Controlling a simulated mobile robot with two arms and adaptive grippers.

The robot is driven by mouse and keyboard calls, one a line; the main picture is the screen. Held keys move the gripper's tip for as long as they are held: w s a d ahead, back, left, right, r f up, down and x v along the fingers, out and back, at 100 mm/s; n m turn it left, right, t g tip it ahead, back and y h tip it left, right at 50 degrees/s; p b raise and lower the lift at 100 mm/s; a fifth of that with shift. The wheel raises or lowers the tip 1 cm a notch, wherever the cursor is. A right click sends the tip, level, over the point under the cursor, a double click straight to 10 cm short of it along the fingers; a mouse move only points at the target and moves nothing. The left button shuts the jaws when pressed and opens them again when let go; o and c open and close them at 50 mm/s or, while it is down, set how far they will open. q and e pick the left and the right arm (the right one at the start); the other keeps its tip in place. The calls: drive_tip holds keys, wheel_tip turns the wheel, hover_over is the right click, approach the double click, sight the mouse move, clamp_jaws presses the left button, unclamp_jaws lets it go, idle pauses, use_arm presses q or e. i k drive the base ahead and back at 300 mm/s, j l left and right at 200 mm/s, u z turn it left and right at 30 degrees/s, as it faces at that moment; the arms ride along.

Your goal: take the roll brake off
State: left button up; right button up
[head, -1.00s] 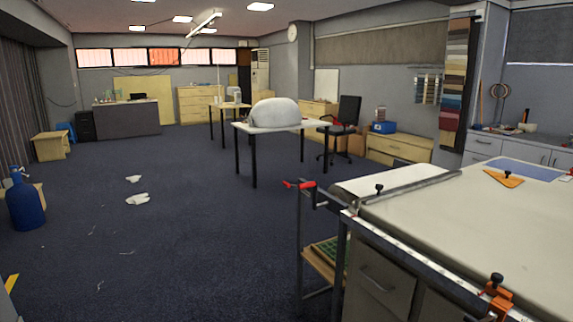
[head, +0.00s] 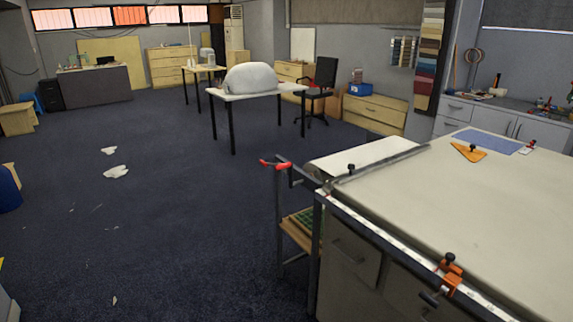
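A red-handled lever (head: 276,164) sits on the metal frame at the near left end of the long table; it looks like the roll brake, but I cannot tell whether it is on. A white cloth roll (head: 365,157) lies beside it across the table's end. The long table (head: 450,200) has a pale cloth top and fills the right side. Neither of my grippers is in view.
An orange clamp (head: 451,278) sits on the table's near rail, and an orange triangle (head: 468,152) and blue mat (head: 487,142) lie on top. White scraps (head: 116,172) lie on the open carpet. A smaller table (head: 250,94) stands beyond.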

sight(261, 162)
drive_tip(key=i+j+z, duration=0.3)
drive_tip(key=z, duration=0.15)
drive_tip(key=i+j+z, duration=0.2)
drive_tip(key=j+z, duration=0.25)
